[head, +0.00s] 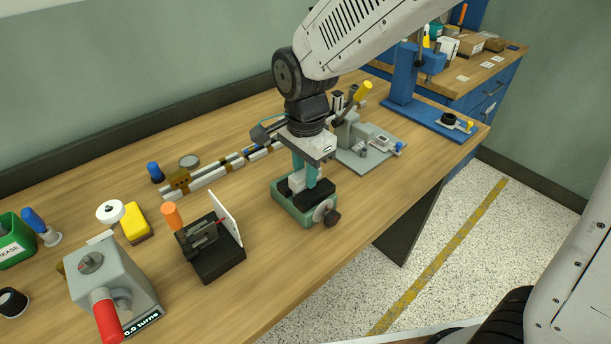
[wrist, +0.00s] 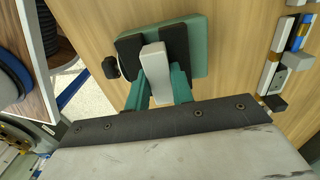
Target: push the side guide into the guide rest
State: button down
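A light grey block (wrist: 153,62), which seems to be the side guide, stands between two black pads on a green base (wrist: 196,42), which seems to be the guide rest. In the head view the block (head: 297,181) stands low in the green base (head: 290,205), which has a round knob on its front. My gripper (wrist: 158,88) is over the base, with one teal finger against each side of the block. It also shows from above in the head view (head: 306,174). How deep the block sits is hidden.
A metal rail (head: 205,178) runs behind. A black fixture with a white plate (head: 226,218) and a grey box with a red handle (head: 105,280) stand to the left. A grey plate with a clamp (head: 367,147) is close on the right. Bare wood lies in front of the base.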

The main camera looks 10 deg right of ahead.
jog(key=shift+r, duration=2.5)
jog(key=c, duration=1.8)
grip_release()
jog(key=c, duration=0.4)
